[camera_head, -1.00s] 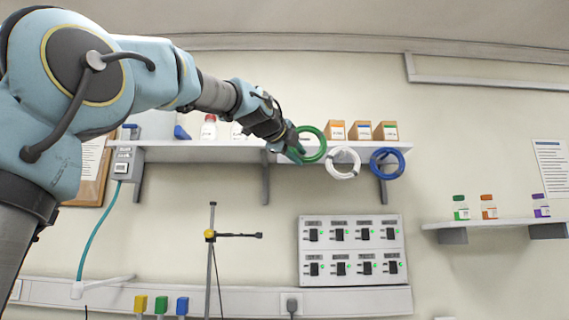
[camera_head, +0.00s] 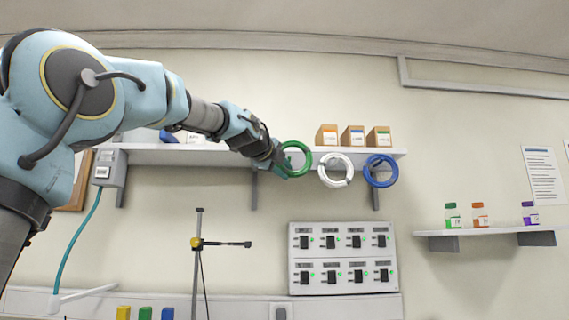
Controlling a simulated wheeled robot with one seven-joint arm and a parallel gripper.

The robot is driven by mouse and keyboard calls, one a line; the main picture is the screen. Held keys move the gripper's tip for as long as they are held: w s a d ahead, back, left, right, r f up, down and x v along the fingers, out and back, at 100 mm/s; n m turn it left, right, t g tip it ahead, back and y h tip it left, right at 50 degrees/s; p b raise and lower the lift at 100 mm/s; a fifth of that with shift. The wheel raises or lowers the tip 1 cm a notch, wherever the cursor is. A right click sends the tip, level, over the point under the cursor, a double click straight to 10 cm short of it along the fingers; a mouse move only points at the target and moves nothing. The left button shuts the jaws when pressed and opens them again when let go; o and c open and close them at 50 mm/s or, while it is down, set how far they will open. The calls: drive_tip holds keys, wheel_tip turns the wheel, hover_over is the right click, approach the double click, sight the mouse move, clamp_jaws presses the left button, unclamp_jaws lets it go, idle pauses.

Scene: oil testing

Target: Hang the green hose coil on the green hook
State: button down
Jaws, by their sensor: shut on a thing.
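The green hose coil (camera_head: 307,158) is a ring held at its left side by my gripper (camera_head: 281,161), which is shut on it. The coil is in front of the shelf edge, left of a white coil (camera_head: 336,184) and a blue coil (camera_head: 368,178). I cannot make out a green hook near the coil. A small green block (camera_head: 145,313) stands at the bottom edge between a yellow block (camera_head: 123,313) and a blue block (camera_head: 167,313); what they are is unclear.
A wall shelf (camera_head: 200,156) carries several boxes, including an orange-labelled box (camera_head: 327,136). A switch panel (camera_head: 342,258) is below. A stand (camera_head: 197,243) with a clamp is left of it. A small shelf (camera_head: 480,232) at the right holds bottles.

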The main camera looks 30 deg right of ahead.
drive_tip(key=w+d+f+p, duration=0.1)
drive_tip(key=w+d+p, duration=0.1)
drive_tip(key=w, duration=0.3)
drive_tip(key=shift+w+d+f+p, duration=0.15)
drive_tip(key=shift+d+f+p, duration=0.15)
drive_tip(key=shift+p, duration=0.35)
idle(0.8)
drive_tip(key=c, duration=0.6)
unclamp_jaws()
drive_tip(key=b+v, duration=0.8)
drive_tip(key=v, duration=0.2)
drive_tip(key=shift+a, duration=0.35)
